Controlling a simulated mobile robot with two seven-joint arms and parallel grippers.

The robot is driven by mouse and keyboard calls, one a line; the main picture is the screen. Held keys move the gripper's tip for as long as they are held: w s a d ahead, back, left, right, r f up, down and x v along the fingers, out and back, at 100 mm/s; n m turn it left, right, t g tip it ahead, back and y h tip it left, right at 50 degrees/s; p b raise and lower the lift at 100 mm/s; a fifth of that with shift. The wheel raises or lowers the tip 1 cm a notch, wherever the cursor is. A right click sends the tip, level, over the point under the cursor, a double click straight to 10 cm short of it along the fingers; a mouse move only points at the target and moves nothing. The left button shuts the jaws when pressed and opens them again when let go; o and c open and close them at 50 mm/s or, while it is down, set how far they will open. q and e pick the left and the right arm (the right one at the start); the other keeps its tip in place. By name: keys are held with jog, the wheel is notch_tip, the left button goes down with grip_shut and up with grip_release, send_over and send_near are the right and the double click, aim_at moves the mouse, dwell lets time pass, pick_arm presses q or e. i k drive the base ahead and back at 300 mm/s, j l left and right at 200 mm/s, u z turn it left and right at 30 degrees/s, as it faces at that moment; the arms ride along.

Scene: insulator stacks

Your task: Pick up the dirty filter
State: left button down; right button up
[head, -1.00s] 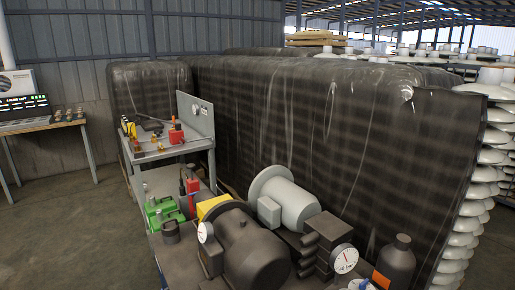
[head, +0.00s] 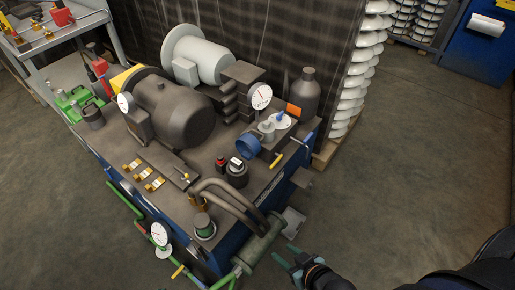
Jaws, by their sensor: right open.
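No part is clearly marked as the dirty filter, so I cannot tell which it is. A short dark cylinder with a pale top (head: 237,174) stands on the top of the blue-sided power unit (head: 180,195), beside a small red-and-black part (head: 221,163). A blue round housing (head: 248,147) lies just behind it. My left gripper is out of view.
A large dark motor (head: 172,113), a grey motor (head: 200,55) and a dark bottle (head: 305,95) crowd the unit's back. Curved pipes (head: 235,203) and a green cylinder (head: 262,240) edge its front right. Stacked white insulators (head: 365,55) stand behind. The floor at right (head: 420,150) is clear.

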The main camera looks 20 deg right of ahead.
aim_at(237, 166)
jog(key=k+u, duration=0.2)
jog(key=u, duration=0.15)
jog(key=k+j+u, duration=0.1)
jog(key=k+u, duration=0.2)
jog(key=l+u, duration=0.2)
jog(key=u, duration=0.3)
jog(key=l+u, duration=0.25)
jog(key=u, duration=0.2)
jog(key=k+l, duration=0.1)
jog(key=l, duration=0.5)
jog(key=k+l, duration=0.1)
jog(key=l, duration=0.5)
jog(key=k+l, duration=0.1)
jog(key=l, duration=0.5)
jog(key=k+l, duration=0.1)
jog(key=l, duration=0.5)
jog(key=k+l, duration=0.1)
jog(key=l, duration=0.5)
jog(key=k+l, duration=0.1)
jog(key=l, duration=0.5)
jog(key=k, duration=0.6)
